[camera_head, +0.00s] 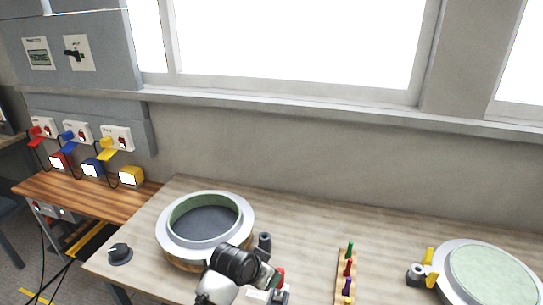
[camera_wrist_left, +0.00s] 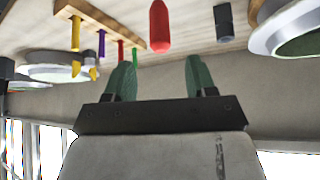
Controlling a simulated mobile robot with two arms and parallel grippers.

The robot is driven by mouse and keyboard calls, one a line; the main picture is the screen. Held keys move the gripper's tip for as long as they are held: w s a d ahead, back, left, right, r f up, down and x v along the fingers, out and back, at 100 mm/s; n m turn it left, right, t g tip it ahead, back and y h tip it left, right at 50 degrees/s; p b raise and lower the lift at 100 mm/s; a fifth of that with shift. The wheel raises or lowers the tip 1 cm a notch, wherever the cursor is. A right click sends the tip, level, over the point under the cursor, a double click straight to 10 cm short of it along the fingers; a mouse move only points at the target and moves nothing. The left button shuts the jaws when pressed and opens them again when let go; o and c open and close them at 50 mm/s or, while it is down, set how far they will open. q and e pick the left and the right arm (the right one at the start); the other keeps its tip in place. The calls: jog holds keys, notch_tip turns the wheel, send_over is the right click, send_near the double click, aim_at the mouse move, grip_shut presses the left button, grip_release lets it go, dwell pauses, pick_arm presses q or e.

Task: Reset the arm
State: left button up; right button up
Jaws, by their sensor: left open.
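My left arm (camera_head: 236,264), white with a dark joint, reaches over the front of the wooden table, just right of the left mould. In the left wrist view my left gripper (camera_wrist_left: 161,76) is open, its two green fingers spread with nothing between them. A red round-ended object (camera_wrist_left: 159,25) is beyond the fingers, apart from them; it shows partly hidden beside the arm in the head view (camera_head: 281,275). The wrist view appears inverted, with the tabletop at the top. My right gripper is not in view.
The left round mould (camera_head: 205,199) has a small dark cylinder (camera_head: 264,241) beside it. A wooden rack (camera_head: 345,265) holds coloured pegs. Another round mould (camera_head: 490,275) is at right, a black knob (camera_head: 119,253) at the left edge. Table behind the rack is clear.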

pick_arm(q)
jog(key=s+a+f+n+g+y, duration=0.1)
jog(key=s+a+n, duration=0.1)
jog(key=s+a, duration=0.6)
jog(key=s+a+n+y, duration=0.2)
jog(key=s+a, duration=0.2)
jog(key=s, duration=0.9)
jog(key=s+a+f+n+g+y, duration=0.1)
jog(key=s+a, duration=0.5)
jog(key=s, duration=0.4)
notch_tip(320, 180, down, 27)
jog(key=g+b, duration=0.1)
jog(key=b, duration=0.1)
jog(key=s+a+f+g+b, duration=0.1)
jog(key=s+a+f+b, duration=0.1)
jog(key=s+f, duration=1.5)
notch_tip(320, 180, down, 3)
jog(key=shift+a+r+g, duration=0.2)
jog(key=shift+a+g, duration=0.1)
jog(key=shift+a, duration=0.25)
